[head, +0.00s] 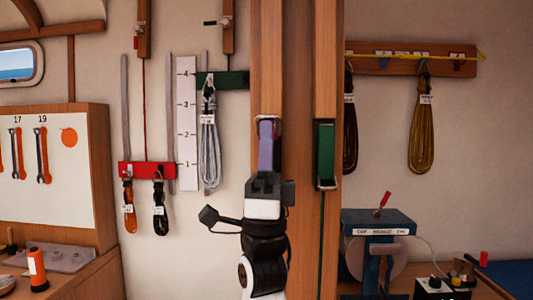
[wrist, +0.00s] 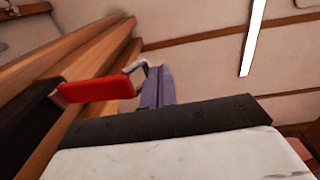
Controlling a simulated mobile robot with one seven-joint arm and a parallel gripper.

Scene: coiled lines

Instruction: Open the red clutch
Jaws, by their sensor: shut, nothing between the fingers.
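The red clutch handle (wrist: 98,91) shows in the wrist view as a red lever with metal at both ends, left of my fingers. In the head view it is mostly hidden behind my gripper (head: 267,128), with only a dark metal edge showing around the fingertips on the left post (head: 281,60). My gripper also shows in the wrist view (wrist: 154,78). Its purple fingers are shut and empty, close beside the metal end of the red lever. I cannot tell whether they touch it.
A green clutch (head: 326,154) is on the right post (head: 326,60). Coiled lines hang from a red rail (head: 146,170), a green rail (head: 234,80) and a wooden rack (head: 447,68). A blue box-topped device (head: 378,221) stands low at the right.

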